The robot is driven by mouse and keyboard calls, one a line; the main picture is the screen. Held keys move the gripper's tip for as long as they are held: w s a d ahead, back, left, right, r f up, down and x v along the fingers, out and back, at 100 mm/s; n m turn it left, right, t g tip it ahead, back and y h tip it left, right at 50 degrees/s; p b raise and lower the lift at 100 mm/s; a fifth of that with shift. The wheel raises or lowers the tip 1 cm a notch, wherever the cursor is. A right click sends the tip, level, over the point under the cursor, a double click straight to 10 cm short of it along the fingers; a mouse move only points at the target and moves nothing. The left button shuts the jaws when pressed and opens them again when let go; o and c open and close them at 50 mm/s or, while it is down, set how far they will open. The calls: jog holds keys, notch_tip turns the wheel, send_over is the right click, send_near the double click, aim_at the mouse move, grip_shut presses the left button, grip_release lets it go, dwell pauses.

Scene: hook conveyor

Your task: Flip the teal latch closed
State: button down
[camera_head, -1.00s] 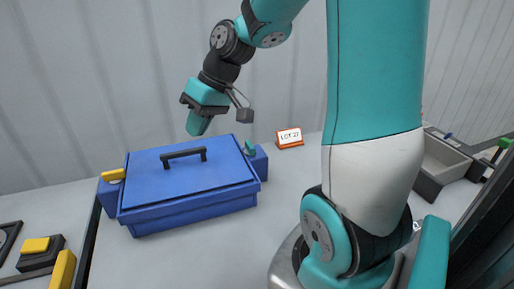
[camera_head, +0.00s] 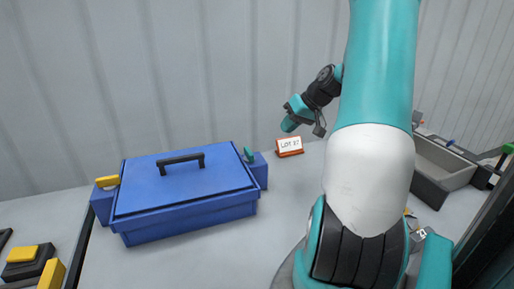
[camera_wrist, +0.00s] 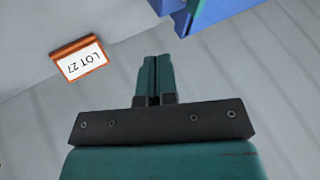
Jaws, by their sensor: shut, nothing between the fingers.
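The teal latch (camera_head: 248,155) stands up on a blue block at the right side of the closed blue box (camera_head: 185,195). My gripper (camera_head: 288,125) hangs behind and to the right of the box, apart from the latch, near the LOT 27 sign. In the wrist view my gripper (camera_wrist: 154,62) points up the picture with its teal fingers together and nothing between them.
The orange-framed LOT 27 sign (camera_head: 289,146) stands on the table behind the box. A yellow latch (camera_head: 107,181) sits at the box's left side. A grey bin (camera_head: 443,165) is at the right. Yellow and black parts (camera_head: 25,258) lie at the lower left.

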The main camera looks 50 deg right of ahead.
jog(key=p, duration=0.2)
send_near(257, 157)
jog(key=w+f, duration=0.2)
jog(key=w+d+f, duration=0.1)
jog(key=w+f, duration=0.1)
jog(key=shift+d+f, duration=0.15)
jog(key=shift+f, duration=0.1)
jog(key=shift+w+a+r+p, duration=0.1)
jog(key=shift+w+a+p, duration=0.15)
jog(key=shift+a, duration=0.3)
jog(key=shift+w+a+r+p, duration=0.15)
jog(key=shift+w+a, duration=0.15)
jog(key=shift+a, duration=0.2)
jog(key=shift+w+a+f, duration=0.2)
jog(key=shift+w+a, duration=0.2)
jog(key=shift+a, duration=0.2)
